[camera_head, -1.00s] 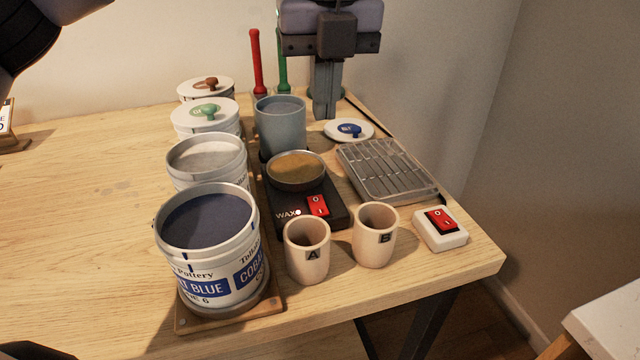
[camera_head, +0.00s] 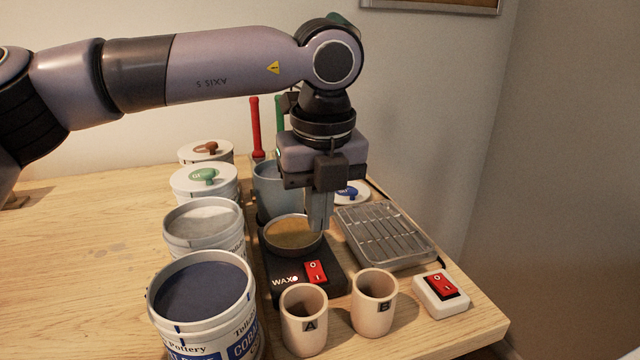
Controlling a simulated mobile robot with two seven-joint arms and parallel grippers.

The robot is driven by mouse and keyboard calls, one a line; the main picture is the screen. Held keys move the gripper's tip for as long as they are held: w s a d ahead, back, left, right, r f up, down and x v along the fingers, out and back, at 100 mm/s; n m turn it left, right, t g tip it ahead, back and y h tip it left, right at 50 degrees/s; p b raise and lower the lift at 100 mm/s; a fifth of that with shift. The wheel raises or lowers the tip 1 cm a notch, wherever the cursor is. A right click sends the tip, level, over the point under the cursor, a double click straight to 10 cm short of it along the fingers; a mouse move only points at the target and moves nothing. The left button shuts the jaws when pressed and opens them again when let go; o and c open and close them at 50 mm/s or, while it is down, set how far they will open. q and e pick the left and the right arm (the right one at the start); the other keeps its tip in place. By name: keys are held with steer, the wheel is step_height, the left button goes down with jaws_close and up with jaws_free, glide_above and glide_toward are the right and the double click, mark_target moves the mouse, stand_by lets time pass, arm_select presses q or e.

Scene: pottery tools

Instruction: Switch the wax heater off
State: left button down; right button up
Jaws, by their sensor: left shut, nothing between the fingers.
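The wax heater (camera_head: 284,289) is a black block marked "WAX" with a round pan (camera_head: 291,235) of brown wax on top. Its red rocker switch (camera_head: 316,272) is on the front right of the block, marked O and I; which side is pressed I cannot tell for sure. My left gripper (camera_head: 319,228) points down with fingers together and empty. Its tips are at the pan's right edge in the picture, behind and above the switch. I cannot see it touching anything. My right gripper is not in view.
Cups A (camera_head: 304,320) and B (camera_head: 374,303) stand just in front of the heater. A second red switch (camera_head: 442,286) sits on a white box at right. A wire rack tray (camera_head: 385,236) is right of the heater; glaze buckets (camera_head: 203,294) line the left.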

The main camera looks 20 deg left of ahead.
mark_target(317, 265)
arm_select(q)
steer(key=f, duration=0.7)
steer(key=shift+w+a, duration=0.25)
steer(key=shift+w, duration=0.15)
steer(key=shift+f, duration=0.1)
